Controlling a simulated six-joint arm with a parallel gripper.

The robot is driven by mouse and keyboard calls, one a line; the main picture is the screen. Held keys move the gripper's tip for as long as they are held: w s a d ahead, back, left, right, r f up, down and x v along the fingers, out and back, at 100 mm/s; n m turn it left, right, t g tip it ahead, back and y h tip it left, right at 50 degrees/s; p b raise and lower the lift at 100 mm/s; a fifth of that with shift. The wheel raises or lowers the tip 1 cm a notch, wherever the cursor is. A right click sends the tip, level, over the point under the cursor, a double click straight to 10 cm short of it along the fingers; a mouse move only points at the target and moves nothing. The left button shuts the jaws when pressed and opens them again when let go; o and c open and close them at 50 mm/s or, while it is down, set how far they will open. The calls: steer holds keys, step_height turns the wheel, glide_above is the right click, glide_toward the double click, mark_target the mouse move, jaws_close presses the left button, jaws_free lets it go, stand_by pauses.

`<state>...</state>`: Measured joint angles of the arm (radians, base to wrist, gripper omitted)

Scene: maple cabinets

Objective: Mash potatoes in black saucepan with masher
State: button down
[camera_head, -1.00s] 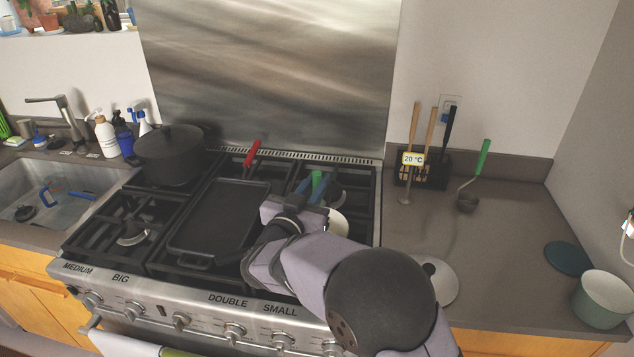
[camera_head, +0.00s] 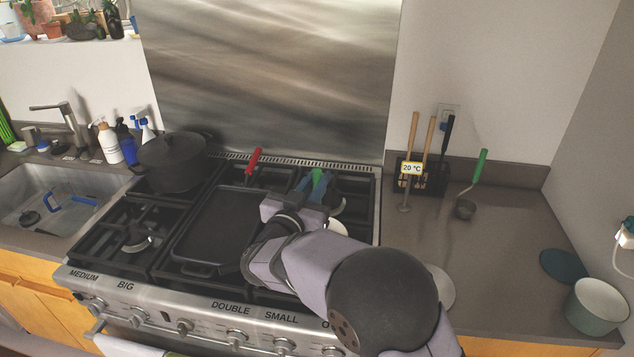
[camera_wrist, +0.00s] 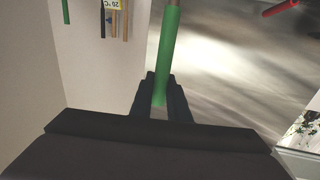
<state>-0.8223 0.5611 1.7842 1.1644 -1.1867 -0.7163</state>
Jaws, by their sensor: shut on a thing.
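My gripper (camera_head: 316,190) is over the back right of the stove, shut on a green handle. In the wrist view the green handle (camera_wrist: 168,50) runs between the two dark fingers of my gripper (camera_wrist: 160,95). The working end of this tool is out of sight, so I cannot tell from its shape that it is the masher. A black lidded pot (camera_head: 173,165) stands on the back left burner. I cannot tell whether it is the black saucepan. No potatoes show. My arm hides much of the stove's right side.
A black grill pan (camera_head: 220,225) lies mid-stove, with a red handle (camera_head: 253,160) at its back. On the right counter are a utensil holder (camera_head: 436,180), a green-handled ladle (camera_head: 465,208), a teal disc (camera_head: 563,265) and a pale green pot (camera_head: 597,306). The counter's middle is clear.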

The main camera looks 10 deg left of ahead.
steer(key=shift+f, duration=0.15)
steer(key=shift+f+b, duration=1.35)
steer(key=shift+f, duration=0.45)
step_height(320, 180, up, 4)
steer(key=p, duration=0.3)
steer(key=shift+p, duration=0.3)
steer(key=shift+f, duration=0.2)
steer(key=shift+f+b, duration=1.4)
steer(key=shift+f, duration=0.4)
steer(key=shift+r, duration=0.1)
